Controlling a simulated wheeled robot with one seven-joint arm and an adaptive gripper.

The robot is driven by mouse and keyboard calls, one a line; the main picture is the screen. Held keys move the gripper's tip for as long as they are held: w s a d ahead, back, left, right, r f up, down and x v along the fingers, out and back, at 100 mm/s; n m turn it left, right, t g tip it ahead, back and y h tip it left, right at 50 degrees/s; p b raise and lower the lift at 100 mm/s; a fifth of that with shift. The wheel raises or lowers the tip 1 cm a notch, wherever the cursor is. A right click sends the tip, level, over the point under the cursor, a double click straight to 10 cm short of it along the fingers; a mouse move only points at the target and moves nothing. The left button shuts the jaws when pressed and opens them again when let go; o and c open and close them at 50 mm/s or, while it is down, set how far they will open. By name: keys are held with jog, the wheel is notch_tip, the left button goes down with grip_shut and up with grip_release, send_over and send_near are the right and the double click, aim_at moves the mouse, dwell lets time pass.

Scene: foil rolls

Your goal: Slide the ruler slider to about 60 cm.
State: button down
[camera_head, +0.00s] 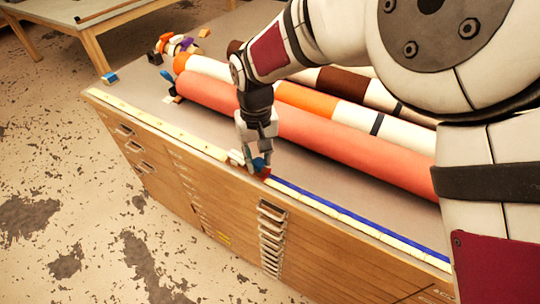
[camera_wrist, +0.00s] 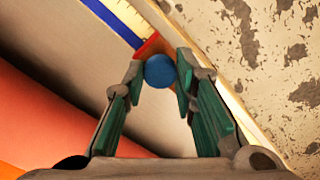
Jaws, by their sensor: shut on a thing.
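The ruler (camera_head: 170,131) is a pale yellow strip along the front edge of the table. A blue band (camera_head: 340,212) runs along it to the right of the slider. The slider has a red body with a round blue knob (camera_wrist: 160,71); in the head view its red part (camera_head: 264,173) shows just under my gripper (camera_head: 254,158), about mid-length of the visible edge. In the wrist view my gripper (camera_wrist: 160,78) has its green-padded fingers on both sides of the knob, shut on it. The ruler's numbers are too small to read.
A long red-orange roll (camera_head: 330,150) lies behind the ruler, with white, orange and brown rolls behind it. A small blue item (camera_head: 109,77) sits at the table's far left corner. Small coloured objects (camera_head: 176,44) lie at the rolls' left ends. The ruler's left stretch is clear.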

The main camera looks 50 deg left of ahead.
jog(key=shift+s+a, duration=0.1)
jog(key=shift+a, duration=0.15)
jog(key=c, duration=1.3)
grip_release()
jog(key=shift+d, duration=0.1)
jog(key=shift+r, duration=0.1)
notch_tip(320, 180, up, 12)
